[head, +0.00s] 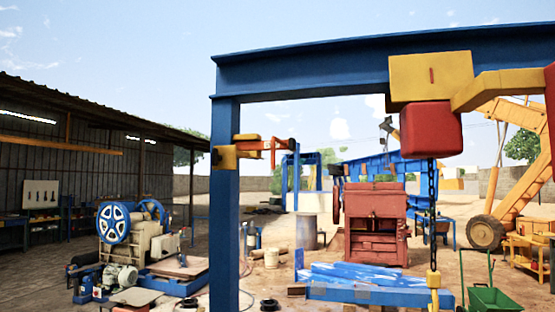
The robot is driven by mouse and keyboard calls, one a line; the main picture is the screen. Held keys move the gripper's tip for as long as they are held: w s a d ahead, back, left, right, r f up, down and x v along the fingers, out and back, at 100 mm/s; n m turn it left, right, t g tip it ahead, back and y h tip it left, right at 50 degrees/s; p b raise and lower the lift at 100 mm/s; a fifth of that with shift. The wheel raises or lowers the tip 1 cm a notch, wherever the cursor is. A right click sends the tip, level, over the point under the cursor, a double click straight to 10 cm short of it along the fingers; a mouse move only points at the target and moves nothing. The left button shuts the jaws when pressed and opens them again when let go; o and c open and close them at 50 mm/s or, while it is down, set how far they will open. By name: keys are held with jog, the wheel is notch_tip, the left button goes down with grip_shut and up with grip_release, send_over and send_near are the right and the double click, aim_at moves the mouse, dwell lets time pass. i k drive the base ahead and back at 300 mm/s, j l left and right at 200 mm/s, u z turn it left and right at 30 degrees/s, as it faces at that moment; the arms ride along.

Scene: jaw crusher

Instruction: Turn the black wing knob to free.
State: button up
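I cannot make out a black wing knob anywhere in the head view; it is either hidden or too small to tell. My gripper does not show in this view. A blue gantry frame (225,200) stands close in front, its beam running across the top. A yellow block (430,78) and a red block (431,130) hang under the beam. A black chain (431,210) hangs from them to a small yellow piece (433,279) low down. A yellow and orange bracket (250,148) is on the gantry post.
A red machine body (376,225) stands behind blue-painted beams (365,285). At left are a cream machine with blue flywheels (113,222) and an open shed (75,160). A green cart (492,299) and yellow bench (528,250) are at right. Sandy ground shows between them.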

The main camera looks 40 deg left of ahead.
aim_at(216, 157)
jog(key=u, duration=1.8)
